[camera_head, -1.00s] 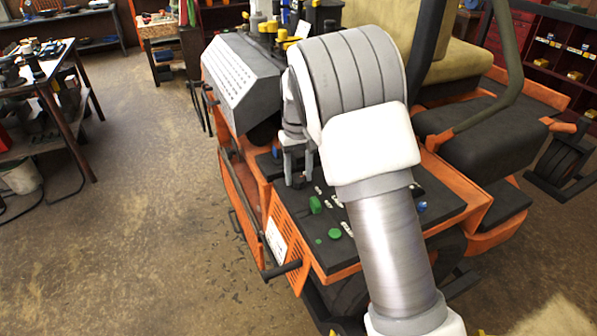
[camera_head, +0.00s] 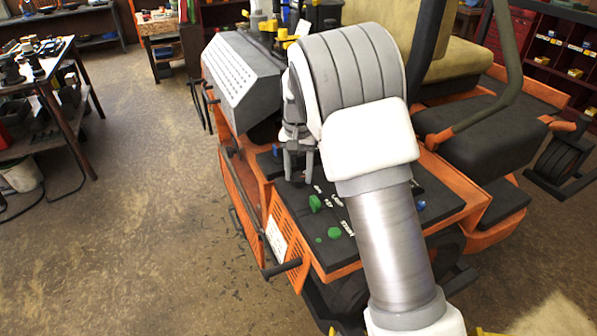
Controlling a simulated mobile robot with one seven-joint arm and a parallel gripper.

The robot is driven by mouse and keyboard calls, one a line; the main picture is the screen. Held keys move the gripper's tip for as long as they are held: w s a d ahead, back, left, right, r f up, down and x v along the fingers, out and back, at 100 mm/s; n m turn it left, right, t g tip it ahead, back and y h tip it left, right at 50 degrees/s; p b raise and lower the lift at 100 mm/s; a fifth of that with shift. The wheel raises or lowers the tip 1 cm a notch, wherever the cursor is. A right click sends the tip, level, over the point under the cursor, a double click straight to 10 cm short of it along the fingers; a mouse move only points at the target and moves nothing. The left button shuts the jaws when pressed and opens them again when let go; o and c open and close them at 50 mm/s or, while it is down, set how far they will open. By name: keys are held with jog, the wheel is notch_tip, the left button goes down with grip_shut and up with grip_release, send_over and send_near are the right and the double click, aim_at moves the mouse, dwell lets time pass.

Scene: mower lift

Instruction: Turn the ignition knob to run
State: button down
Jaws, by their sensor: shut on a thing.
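My gripper (camera_head: 298,170) points down over the dark control panel (camera_head: 372,240) on the orange mower. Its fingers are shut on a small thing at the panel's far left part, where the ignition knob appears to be. The knob itself is hidden by the fingers, so its setting cannot be read. A green switch (camera_head: 315,203) and a round green button (camera_head: 334,232) sit nearer on the panel, with white lettering beside them. A blue knob (camera_head: 421,205) shows to the right of my arm. My arm covers the middle of the panel.
The mower's grey hood (camera_head: 240,78) stands behind and left of my gripper. The black seat or step pad (camera_head: 480,140) and a curved bar (camera_head: 500,90) are on the right. A workbench (camera_head: 40,90) stands far left. The floor between is clear.

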aim_at(299, 176)
dwell(0.3)
jog(key=shift+c, duration=1.7)
grip_release()
jog(key=shift+r, duration=0.15)
notch_tip(299, 176, up, 17)
jog(key=shift+r, duration=0.15)
